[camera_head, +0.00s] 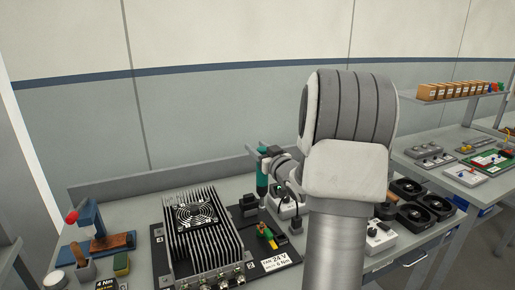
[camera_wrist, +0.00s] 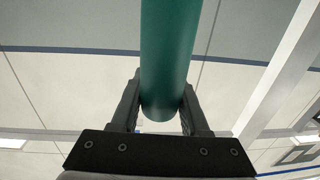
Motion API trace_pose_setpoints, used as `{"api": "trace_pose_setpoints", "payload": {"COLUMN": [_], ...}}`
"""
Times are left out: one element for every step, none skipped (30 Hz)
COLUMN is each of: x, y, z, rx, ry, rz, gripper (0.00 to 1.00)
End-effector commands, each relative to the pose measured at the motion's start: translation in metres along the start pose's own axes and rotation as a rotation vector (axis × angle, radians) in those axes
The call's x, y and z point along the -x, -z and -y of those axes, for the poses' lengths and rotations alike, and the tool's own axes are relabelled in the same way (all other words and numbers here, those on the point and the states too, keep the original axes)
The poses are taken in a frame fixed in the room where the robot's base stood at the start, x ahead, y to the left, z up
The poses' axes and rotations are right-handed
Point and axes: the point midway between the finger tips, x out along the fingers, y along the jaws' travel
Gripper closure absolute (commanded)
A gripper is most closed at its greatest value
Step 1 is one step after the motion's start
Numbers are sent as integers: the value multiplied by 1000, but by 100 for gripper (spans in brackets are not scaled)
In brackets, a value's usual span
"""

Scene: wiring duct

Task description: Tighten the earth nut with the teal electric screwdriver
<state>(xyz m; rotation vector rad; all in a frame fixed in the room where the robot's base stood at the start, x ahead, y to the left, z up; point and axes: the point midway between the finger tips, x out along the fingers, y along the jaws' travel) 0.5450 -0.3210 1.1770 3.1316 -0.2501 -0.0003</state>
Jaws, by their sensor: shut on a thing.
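The teal electric screwdriver (camera_head: 262,182) hangs upright in the head view, held by my gripper (camera_head: 270,153) near its upper part. In the wrist view, the screwdriver's round teal body (camera_wrist: 168,55) sits between the two dark fingers of my gripper (camera_wrist: 160,104), which are shut on it. The driver's lower end is over the back right part of the black mounting plate. A green and yellow part (camera_head: 266,233), perhaps the earth lead, lies in front of and below the driver. The earth nut itself is too small to make out.
A finned heat-sink unit with a fan (camera_head: 196,218) stands on the plate, left of the driver. Black fans (camera_head: 434,205) sit to the right. My arm hides the bench's middle right.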

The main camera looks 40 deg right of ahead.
Motion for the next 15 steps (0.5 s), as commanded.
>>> {"api": "trace_pose_setpoints", "payload": {"x": [0, 0, 0, 0, 0, 0, 0, 0, 0, 0, 0, 0, 0, 0, 0], "y": [1, 1, 1, 1, 1, 0, 0, 0, -3, -5, -7, -10, -13, -15, -19], "z": [0, 0, 0, 0, 0, 0, 0, 0, 0, 0, 0, 0, 0, 0, 0], "rx": [1, 1, 1, 1, 1, 1, 1, 1, 1, 0, 0, 0, 0, 0, 0], "ry": [0, 0, 0, 0, 0, 0, 0, 1, 0, 0, 0, 0, 0, 0, 0], "rz": [-2, -2, -2, -3, -3, -3, -3, -3, -2, -2, -2, -2, -2, -2, -2], "gripper": [100, 100, 100, 100, 100, 100, 100, 100, 100, 100, 100, 100, 100, 100, 100]}}
